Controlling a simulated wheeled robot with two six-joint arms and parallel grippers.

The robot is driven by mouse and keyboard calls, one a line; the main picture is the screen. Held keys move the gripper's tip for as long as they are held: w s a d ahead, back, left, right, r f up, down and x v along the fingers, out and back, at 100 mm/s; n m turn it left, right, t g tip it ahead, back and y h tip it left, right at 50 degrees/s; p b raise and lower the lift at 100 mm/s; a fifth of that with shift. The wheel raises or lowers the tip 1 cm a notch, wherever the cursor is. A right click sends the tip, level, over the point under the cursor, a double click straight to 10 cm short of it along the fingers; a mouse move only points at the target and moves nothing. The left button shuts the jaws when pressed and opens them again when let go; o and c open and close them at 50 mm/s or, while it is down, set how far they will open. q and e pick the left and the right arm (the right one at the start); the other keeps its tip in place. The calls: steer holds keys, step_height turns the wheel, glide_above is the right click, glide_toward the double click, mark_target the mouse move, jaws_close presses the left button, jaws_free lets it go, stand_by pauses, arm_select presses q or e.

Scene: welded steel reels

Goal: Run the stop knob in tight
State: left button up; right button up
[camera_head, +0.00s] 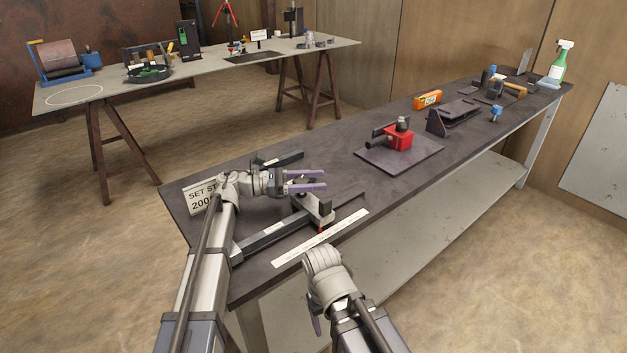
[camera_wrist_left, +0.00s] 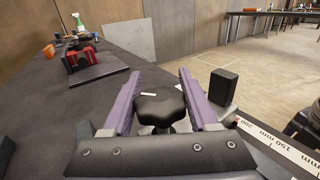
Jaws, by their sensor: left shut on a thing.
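The stop knob (camera_wrist_left: 160,107) is black and lobed, and sits between the purple fingers of my left gripper (camera_wrist_left: 158,95) in the left wrist view. My left gripper (camera_head: 306,181) is shut on it, above the sliding stop (camera_head: 318,210) on the grey rail (camera_head: 272,238). The knob is hard to make out in the head view, and its screw is mostly hidden. A black block (camera_wrist_left: 223,87) stands beside the fingers in the wrist view. My right gripper (camera_head: 316,325) hangs low, off the bench's front edge; only part of a purple finger shows.
A white scale (camera_head: 320,238) lies along the bench front. A sign (camera_head: 201,194) reading "SET ST… 200" stands at the left. A red clamp-like device (camera_head: 398,138) sits on a dark plate further right. An orange box (camera_head: 428,99) and a green spray bottle (camera_head: 560,64) stand beyond.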

stand_by(0.4)
arm_select(q)
steer(key=o, duration=1.4)
steer(key=shift+r, duration=0.15)
step_height(320, 180, up, 10)
steer(key=p, duration=1)
steer(key=shift+f, duration=0.2)
steer(key=shift+c, duration=0.2)
